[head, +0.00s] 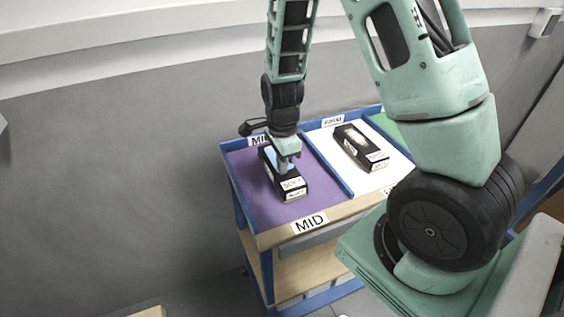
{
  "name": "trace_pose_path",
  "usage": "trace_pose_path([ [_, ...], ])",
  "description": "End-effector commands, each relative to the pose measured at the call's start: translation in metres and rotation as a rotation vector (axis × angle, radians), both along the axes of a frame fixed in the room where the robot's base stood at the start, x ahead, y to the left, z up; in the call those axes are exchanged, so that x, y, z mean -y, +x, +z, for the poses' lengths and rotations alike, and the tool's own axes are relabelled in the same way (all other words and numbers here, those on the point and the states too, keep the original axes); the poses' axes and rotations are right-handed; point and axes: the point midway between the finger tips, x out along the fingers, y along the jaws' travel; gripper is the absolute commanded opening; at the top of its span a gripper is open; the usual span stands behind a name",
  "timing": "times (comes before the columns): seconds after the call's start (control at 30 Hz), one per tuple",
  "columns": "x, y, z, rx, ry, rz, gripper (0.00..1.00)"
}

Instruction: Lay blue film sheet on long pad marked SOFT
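A long black pad (292,184) lies on the purple section of the cart top, with a white label on its near end that appears to read SOFT. My gripper (284,170) points down over the middle of this pad. A small pale blue patch, likely the blue film sheet (270,156), shows at the pad's far part beside my gripper. My gripper and wrist hide part of it. I cannot tell whether the fingers are open or touch the film.
A second long black pad (361,148) with a pale top and white end label lies on the white section (325,148). A blue divider (330,168) separates the sections. A MID label (309,223) marks the near edge. Bare purple surface (250,195) lies left of the first pad.

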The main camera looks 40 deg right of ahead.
Motion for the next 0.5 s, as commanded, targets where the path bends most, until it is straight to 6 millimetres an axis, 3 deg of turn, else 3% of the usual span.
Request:
trace_pose_path([
  [0.3, 0.0000, -0.0001, -0.0003, 0.000, 0.000, 0.000, 0.00],
  [0.4, 0.0000, -0.0001, -0.0003, 0.000, 0.000, 0.000, 0.27],
  [0.5, -0.0001, -0.0001, -0.0003, 0.000, 0.000, 0.000, 0.28],
])
